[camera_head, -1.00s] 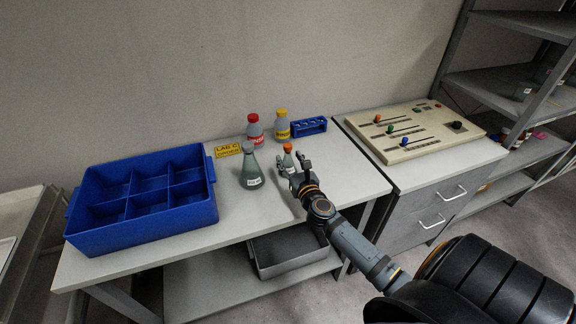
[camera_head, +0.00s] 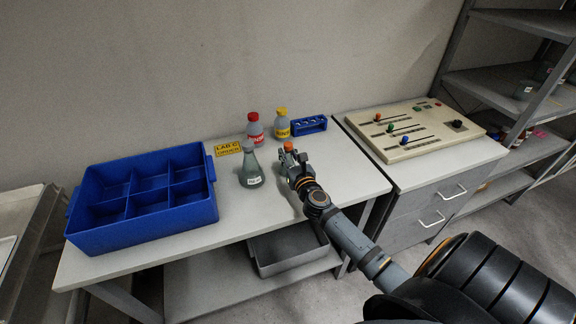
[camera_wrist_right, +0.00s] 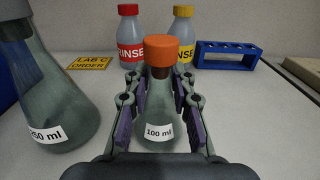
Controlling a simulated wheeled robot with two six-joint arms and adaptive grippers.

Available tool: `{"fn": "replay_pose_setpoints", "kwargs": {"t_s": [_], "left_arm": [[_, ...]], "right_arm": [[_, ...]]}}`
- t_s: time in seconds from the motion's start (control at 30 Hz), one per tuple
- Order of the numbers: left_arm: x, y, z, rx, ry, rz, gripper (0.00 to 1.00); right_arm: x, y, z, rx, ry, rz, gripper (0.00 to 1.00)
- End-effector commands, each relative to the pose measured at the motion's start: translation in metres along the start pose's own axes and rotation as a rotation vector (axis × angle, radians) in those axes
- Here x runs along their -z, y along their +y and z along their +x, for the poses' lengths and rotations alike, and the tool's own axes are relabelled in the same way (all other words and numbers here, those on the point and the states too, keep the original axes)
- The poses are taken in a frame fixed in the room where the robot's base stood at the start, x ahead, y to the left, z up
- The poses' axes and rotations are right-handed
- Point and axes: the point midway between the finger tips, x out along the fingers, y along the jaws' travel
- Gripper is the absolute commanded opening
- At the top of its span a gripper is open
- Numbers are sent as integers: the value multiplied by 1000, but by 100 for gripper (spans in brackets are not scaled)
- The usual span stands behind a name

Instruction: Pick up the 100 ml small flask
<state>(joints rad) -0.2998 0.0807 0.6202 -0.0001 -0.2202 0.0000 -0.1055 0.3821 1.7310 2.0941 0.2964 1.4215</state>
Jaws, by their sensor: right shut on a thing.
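The 100 ml small flask (camera_wrist_right: 159,112) has an orange cap and a white "100 ml" label. It stands upright between the fingers of my right gripper (camera_wrist_right: 160,105) in the right wrist view, with a finger on each side of its body. In the head view its orange cap (camera_head: 288,146) shows just above my right gripper (camera_head: 289,160), which hides most of the body. The right gripper is shut on the flask. I cannot tell whether the flask's base touches the table. My left gripper is not in view.
A larger grey-stoppered 250 ml flask (camera_head: 251,174) stands close on the left. Red-capped (camera_head: 254,130) and yellow-capped (camera_head: 282,126) rinse bottles, a blue rack (camera_head: 309,126) and a yellow sign (camera_head: 227,149) are behind. A blue compartment crate (camera_head: 142,237) fills the table's left.

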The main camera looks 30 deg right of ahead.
Motion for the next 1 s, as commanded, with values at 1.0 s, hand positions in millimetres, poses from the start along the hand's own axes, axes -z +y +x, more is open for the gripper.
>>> {"fn": "replay_pose_setpoints", "kwargs": {"t_s": [1.0], "left_arm": [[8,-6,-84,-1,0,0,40]], "right_arm": [[-229,0,0,-3,-7,-6,0]]}}
